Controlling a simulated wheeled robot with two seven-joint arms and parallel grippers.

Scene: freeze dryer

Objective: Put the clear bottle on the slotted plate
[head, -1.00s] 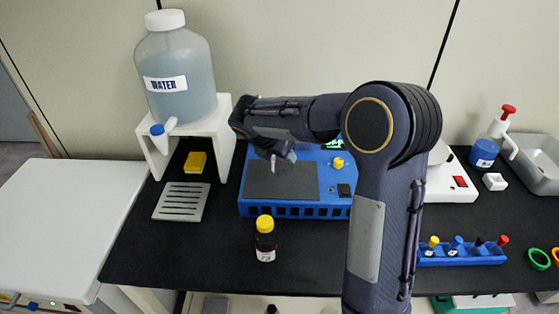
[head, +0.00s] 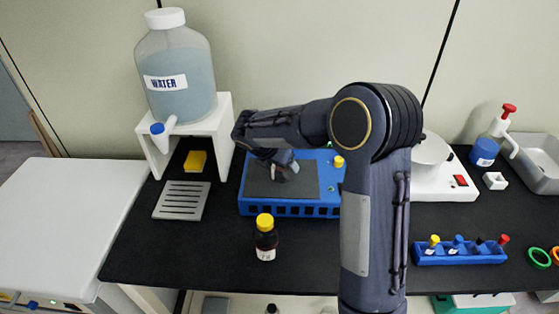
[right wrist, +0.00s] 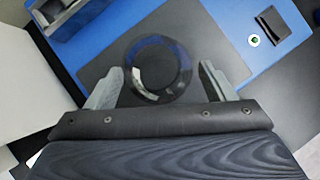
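The clear bottle (right wrist: 157,68) shows in the right wrist view as a transparent round shape with a dark rim, over the dark grey top of the blue device. In the head view it is mostly hidden by my gripper. My right gripper (right wrist: 160,82) has its fingers apart on either side of the bottle, with a small gap visible at the right finger. In the head view the right gripper (head: 285,172) is low over the blue device. The grey slotted plate (head: 181,200) lies empty on the black bench at left. My left gripper is not in view.
The blue device (head: 290,209) is under my gripper. A yellow-capped dark bottle (head: 266,240) stands in front of it. Bench between plate and device is clear.

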